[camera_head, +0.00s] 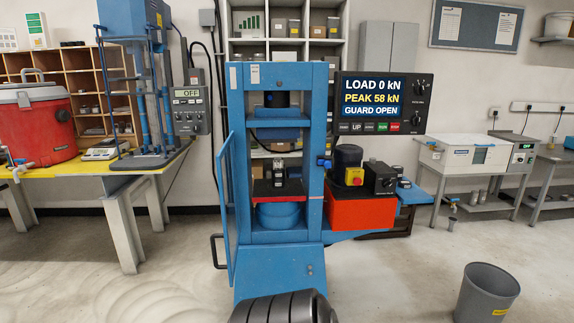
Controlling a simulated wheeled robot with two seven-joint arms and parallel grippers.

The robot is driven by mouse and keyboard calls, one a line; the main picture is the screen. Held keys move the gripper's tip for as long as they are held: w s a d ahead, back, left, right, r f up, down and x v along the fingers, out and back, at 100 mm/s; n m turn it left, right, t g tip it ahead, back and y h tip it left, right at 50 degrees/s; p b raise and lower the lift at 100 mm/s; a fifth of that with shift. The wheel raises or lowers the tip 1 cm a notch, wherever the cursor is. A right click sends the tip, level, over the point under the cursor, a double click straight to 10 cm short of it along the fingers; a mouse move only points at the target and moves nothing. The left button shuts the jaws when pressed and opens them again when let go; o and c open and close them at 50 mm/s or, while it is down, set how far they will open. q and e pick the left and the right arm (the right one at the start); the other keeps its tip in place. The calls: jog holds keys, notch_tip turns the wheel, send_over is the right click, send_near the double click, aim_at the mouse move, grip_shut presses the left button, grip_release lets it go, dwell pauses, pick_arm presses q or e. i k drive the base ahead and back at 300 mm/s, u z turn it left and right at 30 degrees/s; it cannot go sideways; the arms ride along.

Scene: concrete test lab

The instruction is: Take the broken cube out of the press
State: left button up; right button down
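The blue press (236,190) stands upright in the middle of the head view, with its barred guard (225,215) swung open on the left. A small dark and grey shape (279,172) shows in the opening just above the red plate. I cannot tell whether it is the broken cube or something behind the press. The display (381,98) reads load 0 kN, peak 58 kN, guard open. Neither of my grippers is in view.
A grey waste bin (487,292) stands on the floor at lower right. A red pump unit (360,209) adjoins the press's right side. A yellow-topped table (62,176) is at left, and a metal bench (470,174) at right. The floor at front left is clear.

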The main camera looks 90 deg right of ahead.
aim_at(277, 163)
jog(key=z, duration=4.3)
jog(key=i, duration=2.3)
jog(key=u, duration=1.5)
jog(key=i, duration=0.25)
jog(key=u, duration=0.05)
